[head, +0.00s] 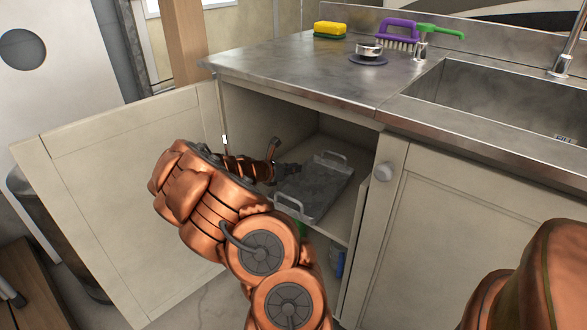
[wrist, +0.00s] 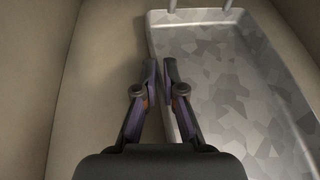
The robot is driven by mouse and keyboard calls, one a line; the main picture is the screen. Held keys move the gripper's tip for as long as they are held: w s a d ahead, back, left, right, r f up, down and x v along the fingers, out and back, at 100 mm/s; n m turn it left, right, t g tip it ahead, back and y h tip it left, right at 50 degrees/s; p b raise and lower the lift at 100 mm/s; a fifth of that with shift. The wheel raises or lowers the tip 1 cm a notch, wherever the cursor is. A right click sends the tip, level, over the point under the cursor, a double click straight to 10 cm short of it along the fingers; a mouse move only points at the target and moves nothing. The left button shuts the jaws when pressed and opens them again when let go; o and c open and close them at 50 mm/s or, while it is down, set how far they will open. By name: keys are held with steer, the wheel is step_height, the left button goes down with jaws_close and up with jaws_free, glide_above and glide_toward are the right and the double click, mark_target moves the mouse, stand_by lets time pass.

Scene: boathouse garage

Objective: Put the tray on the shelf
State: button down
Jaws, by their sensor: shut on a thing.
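The tray (head: 318,187) is a shallow grey metal one with a mottled surface and a wire handle at each end. It is inside the open cabinet, level or nearly so, over the shelf (head: 328,232); I cannot tell whether it rests on the shelf or hangs slightly above. My gripper (head: 288,170) reaches in from the left, partly hidden by my arm. In the wrist view my gripper (wrist: 160,68) is shut on the left long rim of the tray (wrist: 235,90). Bare shelf (wrist: 100,70) shows left of the rim.
The cabinet door (head: 125,180) stands open at the left; a closed door (head: 450,240) is at the right. The countertop (head: 300,75) overhangs the opening, with a sponge (head: 329,30), purple brush (head: 398,32) and sink (head: 500,105) above. A blue item (head: 337,262) is below the shelf.

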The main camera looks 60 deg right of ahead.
steer(key=c, duration=1.2)
jaws_free()
steer(key=shift+f, duration=0.1)
steer(key=c, duration=0.4)
steer(key=shift+p+v, duration=4.6)
steer(key=shift+v, duration=2.9)
